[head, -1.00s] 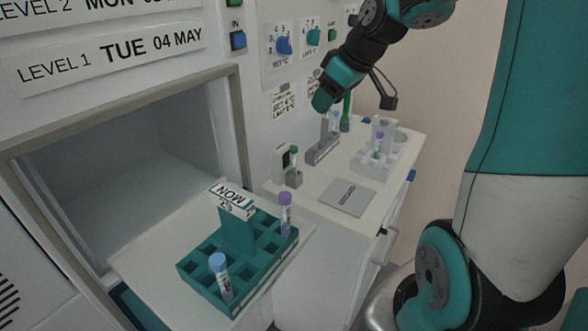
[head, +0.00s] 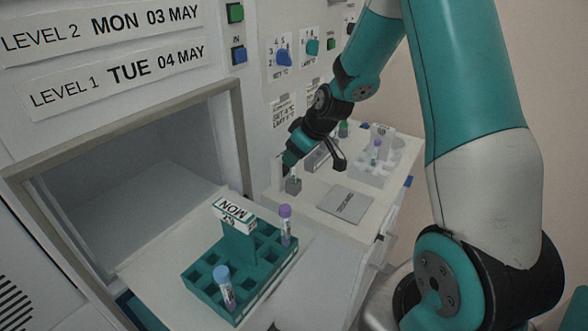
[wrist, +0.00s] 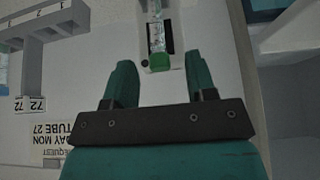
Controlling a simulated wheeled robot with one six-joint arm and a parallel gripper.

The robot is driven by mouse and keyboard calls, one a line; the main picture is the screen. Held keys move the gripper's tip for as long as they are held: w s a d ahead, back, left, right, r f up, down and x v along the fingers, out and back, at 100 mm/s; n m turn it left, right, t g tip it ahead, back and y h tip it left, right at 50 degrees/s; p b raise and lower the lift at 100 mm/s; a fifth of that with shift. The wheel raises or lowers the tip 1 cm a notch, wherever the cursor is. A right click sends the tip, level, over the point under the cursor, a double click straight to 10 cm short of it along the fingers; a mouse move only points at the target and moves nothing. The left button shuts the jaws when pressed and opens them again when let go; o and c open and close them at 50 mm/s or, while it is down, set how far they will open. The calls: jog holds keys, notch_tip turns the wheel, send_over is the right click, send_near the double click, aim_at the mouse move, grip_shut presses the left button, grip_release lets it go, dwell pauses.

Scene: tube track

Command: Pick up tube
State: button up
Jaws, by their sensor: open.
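A tube with a green cap (wrist: 161,61) stands in a small grey holder (head: 293,187) on the white counter. In the wrist view the cap lies ahead of and between my two teal fingers, with a gap on each side. My gripper (wrist: 161,80) is open and empty. In the head view my gripper (head: 290,162) is right at the top of this tube and hides most of it. A purple-capped tube (head: 286,225) and a blue-capped tube (head: 226,288) stand in the teal rack (head: 205,263) marked MON.
The rack sits on a pulled-out shelf before an open chamber (head: 130,170). A grey pad (head: 345,203) lies on the counter. The cabinet wall is close on the left.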

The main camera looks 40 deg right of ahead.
jog(key=shift+w+a+f, duration=0.1)
jog(key=shift+w+f, duration=0.2)
jog(key=shift+f, duration=0.2)
jog(key=c, duration=0.9)
jog(key=shift+o, duration=0.2)
jog(key=shift+r, duration=0.1)
notch_tip(320, 180, up, 20)
jog(key=b, duration=0.2)
